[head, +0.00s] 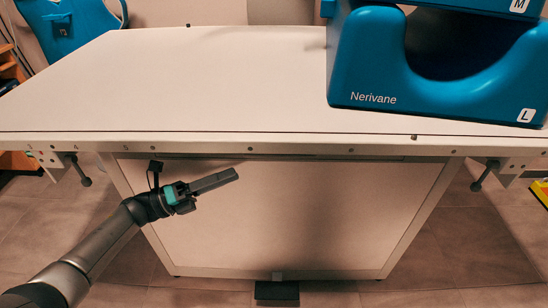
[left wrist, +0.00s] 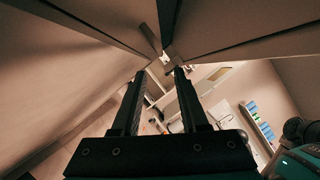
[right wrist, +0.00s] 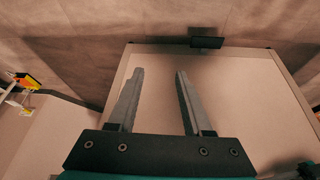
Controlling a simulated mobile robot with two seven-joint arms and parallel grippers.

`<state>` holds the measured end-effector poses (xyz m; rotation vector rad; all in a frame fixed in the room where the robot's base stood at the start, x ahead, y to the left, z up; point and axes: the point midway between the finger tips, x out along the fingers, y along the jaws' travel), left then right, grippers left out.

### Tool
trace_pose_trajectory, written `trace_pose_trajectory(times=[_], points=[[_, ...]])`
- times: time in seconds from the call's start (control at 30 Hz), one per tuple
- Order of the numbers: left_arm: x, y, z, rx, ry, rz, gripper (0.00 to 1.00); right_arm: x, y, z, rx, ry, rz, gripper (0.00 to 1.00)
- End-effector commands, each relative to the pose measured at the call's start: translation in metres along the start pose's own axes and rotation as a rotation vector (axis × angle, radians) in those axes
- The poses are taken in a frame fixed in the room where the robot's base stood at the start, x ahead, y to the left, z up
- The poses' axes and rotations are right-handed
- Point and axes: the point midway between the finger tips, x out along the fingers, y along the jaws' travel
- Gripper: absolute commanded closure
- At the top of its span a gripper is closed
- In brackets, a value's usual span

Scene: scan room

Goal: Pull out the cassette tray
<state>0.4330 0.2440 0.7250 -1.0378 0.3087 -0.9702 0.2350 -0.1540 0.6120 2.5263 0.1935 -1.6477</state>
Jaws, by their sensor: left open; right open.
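The scan table (head: 180,80) has a pale flat top over a boxy base. A thin dark strip (head: 300,157) runs under the front edge of the top; it may be the cassette tray's front, but I cannot tell. My left gripper (head: 237,175) is below that edge, in front of the base panel (head: 300,205). In the left wrist view it is open and empty (left wrist: 159,73); a thin bar (left wrist: 150,40) shows past its fingertips, and I cannot tell whether it belongs to the tray. My right gripper (right wrist: 160,73) is open and empty, facing the base panel; the head view does not show it.
A blue cradle block marked Nerivane (head: 375,75) is at the right of the tabletop. A black pedal (head: 277,291) is on the floor at the base's foot. Dark knobs hang under the table's left (head: 85,180) and right (head: 478,185) ends. Floor beside the base is clear.

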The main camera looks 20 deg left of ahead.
Motion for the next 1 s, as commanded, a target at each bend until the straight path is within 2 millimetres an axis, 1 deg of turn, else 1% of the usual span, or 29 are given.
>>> trace_pose_trajectory(times=[0.03, 0.1, 0.3, 0.4, 0.5, 0.6, 0.7, 1.0], points=[[0.012, -0.001, 0.0, 0.001, -0.001, -0.005, 0.56, -0.001, 0.0, 0.0, 0.0, 0.002, 0.0, 0.5], [0.028, -0.001, 0.0, 0.001, -0.001, -0.006, 0.56, -0.003, 0.0, -0.001, 0.0, 0.006, 0.0, 0.5], [0.071, 0.0, 0.0, 0.001, -0.002, -0.004, 0.56, -0.006, -0.002, -0.005, -0.002, 0.037, -0.004, 0.5], [0.089, 0.0, 0.0, -0.001, -0.002, -0.004, 0.56, 0.0, -0.008, -0.01, -0.009, 0.084, -0.019, 0.5], [0.101, 0.001, 0.0, -0.001, -0.002, -0.002, 0.56, 0.004, -0.011, -0.015, -0.012, 0.12, -0.029, 0.5], [0.11, 0.0, 0.0, -0.003, -0.003, -0.001, 0.56, 0.006, -0.014, -0.019, -0.013, 0.145, -0.035, 0.5], [0.114, 0.0, 0.0, -0.003, -0.003, 0.0, 0.56, 0.006, -0.015, -0.021, -0.014, 0.158, -0.038, 0.5], [0.115, 0.0, 0.0, -0.003, -0.003, 0.001, 0.58, 0.006, -0.015, -0.022, -0.014, 0.163, -0.039, 0.5]])
